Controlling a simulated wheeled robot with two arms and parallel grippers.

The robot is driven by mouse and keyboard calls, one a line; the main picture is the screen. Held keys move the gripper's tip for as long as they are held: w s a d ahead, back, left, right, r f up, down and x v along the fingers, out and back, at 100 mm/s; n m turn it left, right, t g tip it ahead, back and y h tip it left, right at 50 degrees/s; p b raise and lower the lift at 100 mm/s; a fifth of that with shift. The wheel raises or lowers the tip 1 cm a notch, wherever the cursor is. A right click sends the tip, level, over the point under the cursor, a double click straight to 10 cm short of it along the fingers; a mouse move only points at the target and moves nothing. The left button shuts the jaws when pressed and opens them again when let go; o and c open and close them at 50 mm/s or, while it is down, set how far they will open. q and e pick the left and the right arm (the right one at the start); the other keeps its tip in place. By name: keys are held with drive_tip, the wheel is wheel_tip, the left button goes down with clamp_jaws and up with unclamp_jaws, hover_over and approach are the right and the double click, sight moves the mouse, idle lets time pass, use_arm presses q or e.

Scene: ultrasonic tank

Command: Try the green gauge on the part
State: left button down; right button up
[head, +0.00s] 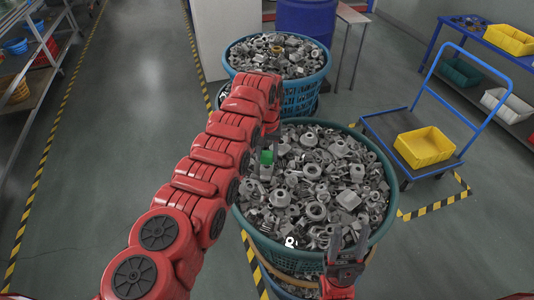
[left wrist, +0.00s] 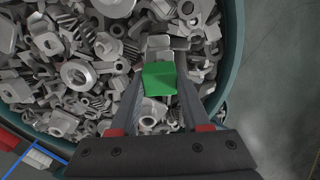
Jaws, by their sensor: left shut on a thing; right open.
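The green gauge (head: 266,157) is a small green block at the end of my left gripper (head: 269,150), over the left side of the near basket of parts. In the left wrist view the gauge (left wrist: 159,78) sits between the two fingers, which are shut on it. A grey metal piece (left wrist: 158,43) shows just beyond the gauge; I cannot tell whether they touch. Which grey piece is the part is not clear among the many similar ones. My right gripper (head: 347,243) is open and empty over the basket's near right edge.
The near teal basket (head: 390,180) is heaped with grey metal parts. A similar blue basket (head: 323,80) stands behind it. A blue trolley (head: 380,122) with a yellow bin (head: 424,147) is at right, shelves (head: 40,50) at far left. The floor at left is clear.

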use_arm(q)
drive_tip(key=shift+s+f+b, duration=0.1)
drive_tip(key=shift+f+b, duration=0.75)
drive_tip(key=shift+f, duration=0.3)
idle(2.0)
drive_tip(key=shift+r, duration=0.1)
drive_tip(key=shift+r, duration=2.25)
drive_tip(key=shift+r, duration=0.1)
drive_tip(key=shift+r, duration=1.95)
